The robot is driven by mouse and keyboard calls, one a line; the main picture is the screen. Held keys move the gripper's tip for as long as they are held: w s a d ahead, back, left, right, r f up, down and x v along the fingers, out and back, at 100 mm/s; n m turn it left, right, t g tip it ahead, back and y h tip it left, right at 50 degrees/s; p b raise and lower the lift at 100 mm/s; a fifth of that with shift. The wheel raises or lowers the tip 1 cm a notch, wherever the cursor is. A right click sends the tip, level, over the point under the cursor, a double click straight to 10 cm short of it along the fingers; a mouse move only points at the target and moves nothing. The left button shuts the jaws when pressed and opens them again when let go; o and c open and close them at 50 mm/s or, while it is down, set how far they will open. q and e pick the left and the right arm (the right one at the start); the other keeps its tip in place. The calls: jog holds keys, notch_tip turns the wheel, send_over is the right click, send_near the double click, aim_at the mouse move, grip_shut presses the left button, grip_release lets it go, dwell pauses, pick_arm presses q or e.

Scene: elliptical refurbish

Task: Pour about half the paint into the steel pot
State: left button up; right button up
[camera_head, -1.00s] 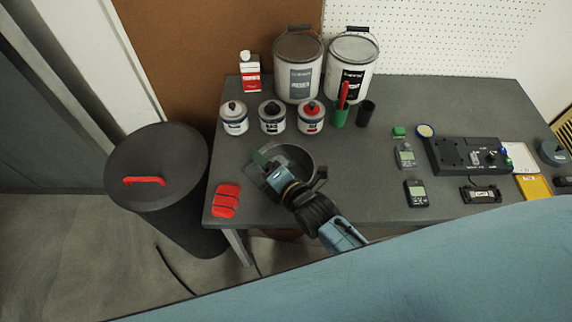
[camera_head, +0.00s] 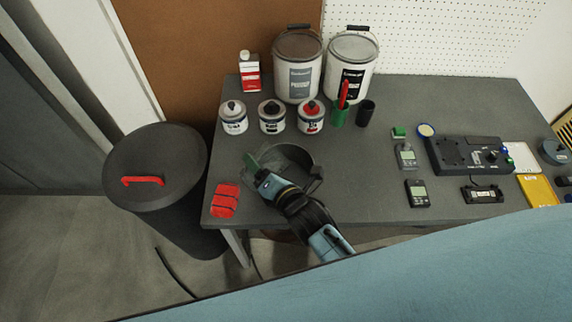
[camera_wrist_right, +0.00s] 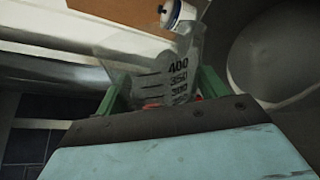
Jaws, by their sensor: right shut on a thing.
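The steel pot (camera_head: 300,158) stands on the grey table near its front left part. It also shows at the right of the right wrist view (camera_wrist_right: 285,55). My right gripper (camera_head: 256,168) is over the pot's left side and hides part of it. In the right wrist view its green fingers (camera_wrist_right: 158,90) are shut on a clear measuring beaker (camera_wrist_right: 150,65) marked 400, 350 and 300. The beaker looks tilted. Some red shows low between the fingers; its paint level cannot be told. My left gripper is not in view.
Several paint cans (camera_head: 272,117) stand behind the pot, with two large buckets (camera_head: 298,68) behind them. A dark bin (camera_head: 155,170) stands left of the table. The middle of the table is clear.

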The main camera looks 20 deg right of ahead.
dwell(0.6)
jog(key=shift+a+r+n, duration=0.1)
jog(key=shift+r+n, duration=0.05)
jog(key=shift+n, duration=0.25)
jog(key=shift+r+n+h+p, duration=0.3)
jog(key=shift+r+n+p, duration=0.1)
jog(key=shift+r, duration=0.2)
jog(key=shift+r+t, duration=0.2)
jog(key=shift+t, duration=0.1)
